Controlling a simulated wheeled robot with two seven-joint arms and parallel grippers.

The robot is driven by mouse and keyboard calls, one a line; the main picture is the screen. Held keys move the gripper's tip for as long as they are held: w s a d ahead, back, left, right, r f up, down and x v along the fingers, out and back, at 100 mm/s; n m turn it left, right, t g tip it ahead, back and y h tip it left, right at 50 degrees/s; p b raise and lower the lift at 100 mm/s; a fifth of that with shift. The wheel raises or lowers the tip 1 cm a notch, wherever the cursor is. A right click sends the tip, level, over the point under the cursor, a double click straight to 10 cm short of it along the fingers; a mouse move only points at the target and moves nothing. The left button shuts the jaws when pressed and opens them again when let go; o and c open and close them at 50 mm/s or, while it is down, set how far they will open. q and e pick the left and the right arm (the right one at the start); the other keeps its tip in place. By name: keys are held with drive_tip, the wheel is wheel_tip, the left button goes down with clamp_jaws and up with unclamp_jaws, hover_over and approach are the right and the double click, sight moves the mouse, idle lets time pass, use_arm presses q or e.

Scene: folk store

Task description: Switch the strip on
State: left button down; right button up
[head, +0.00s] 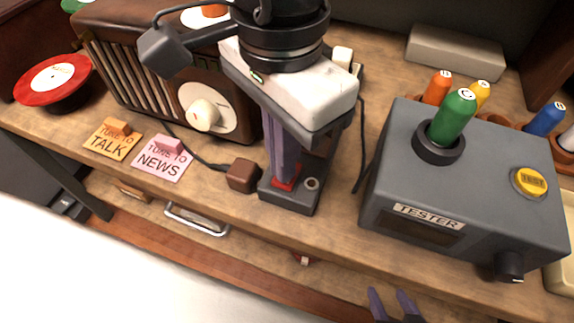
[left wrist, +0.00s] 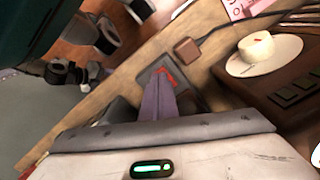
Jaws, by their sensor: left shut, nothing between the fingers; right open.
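The power strip (head: 302,200) is a small dark grey block near the table's front edge, with a red rocker switch (head: 287,183) and a small round light-coloured part beside it. My left gripper (head: 283,178) is shut and empty, pointing down with its purple fingertips at the red switch. They overlap it in view; I cannot tell if they press it. In the left wrist view the strip (left wrist: 149,75) and its red switch (left wrist: 166,76) show beyond the fingertips, which hide part of both. My right gripper (head: 395,302) is open and empty, low in front of the table edge.
A brown plug block (head: 242,175) with a cord sits left of the strip. A brown radio (head: 130,60) with a white knob (head: 203,114) stands behind it. A grey tester box (head: 470,190) with a green peg (head: 453,115) stands at right. Two tune cards lie at left.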

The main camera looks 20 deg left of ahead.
idle(0.4)
use_arm(q)
drive_tip(key=shift+f, duration=0.15)
drive_tip(key=shift+f+b, duration=0.3)
drive_tip(key=shift+b, duration=0.15)
drive_tip(key=shift+f+b, duration=0.3)
drive_tip(key=shift+f, duration=0.05)
drive_tip(key=shift+r, duration=0.1)
drive_tip(key=shift+r+p, duration=1.4)
drive_tip(key=shift+r, duration=0.65)
wheel_tip(320, 180, up, 3)
drive_tip(key=shift+f+p, duration=0.1)
drive_tip(key=shift+p, duration=0.75)
